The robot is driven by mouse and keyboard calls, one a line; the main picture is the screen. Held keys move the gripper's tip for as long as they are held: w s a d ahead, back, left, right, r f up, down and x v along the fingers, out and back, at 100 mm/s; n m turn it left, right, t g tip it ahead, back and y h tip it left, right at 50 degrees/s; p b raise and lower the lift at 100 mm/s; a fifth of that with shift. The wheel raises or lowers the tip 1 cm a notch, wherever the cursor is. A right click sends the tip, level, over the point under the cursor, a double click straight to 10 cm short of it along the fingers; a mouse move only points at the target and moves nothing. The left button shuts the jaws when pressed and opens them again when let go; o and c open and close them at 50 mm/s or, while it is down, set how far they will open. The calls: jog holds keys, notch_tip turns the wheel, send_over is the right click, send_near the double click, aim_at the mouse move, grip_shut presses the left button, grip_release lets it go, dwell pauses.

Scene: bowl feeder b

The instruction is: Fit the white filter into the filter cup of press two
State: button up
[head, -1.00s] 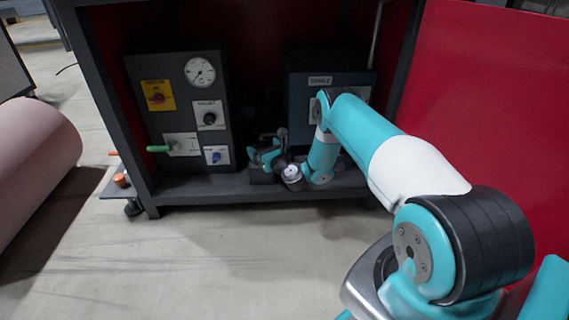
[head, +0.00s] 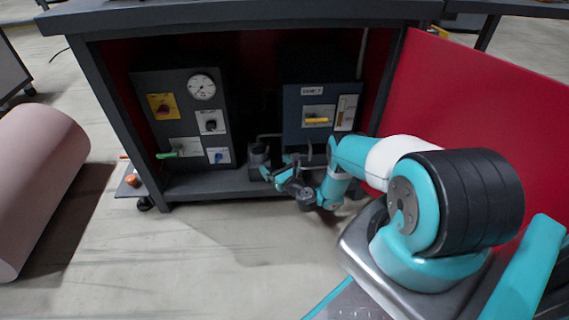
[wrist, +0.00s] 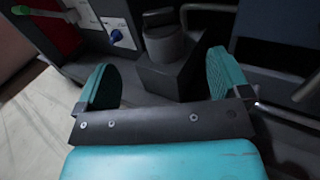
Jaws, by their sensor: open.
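My gripper (head: 277,166) is open and empty in front of the cabinet's lower shelf. In the wrist view its two teal fingers (wrist: 163,80) are spread wide. Beyond them stands a grey cylindrical cup (wrist: 164,43) on a dark block (wrist: 178,76), apart from the fingers. The cup and block also show in the head view, with the cup (head: 258,155) just behind and left of my gripper. I cannot tell whether this is the filter cup of press two, or what is inside it. I can make out no white filter in either view.
A panel (head: 185,125) with a gauge and several knobs stands left of the block. A blue tank unit (head: 293,112) with a yellow handle stands behind my arm. A red wall (head: 480,110) bounds the right. A pink roll (head: 35,170) lies left. The front floor is clear.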

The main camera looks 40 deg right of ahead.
jog(key=shift+s+a+p, duration=0.15)
jog(key=shift+s+p, duration=2.1)
jog(key=shift+s, duration=0.25)
jog(key=shift+w+r, duration=0.1)
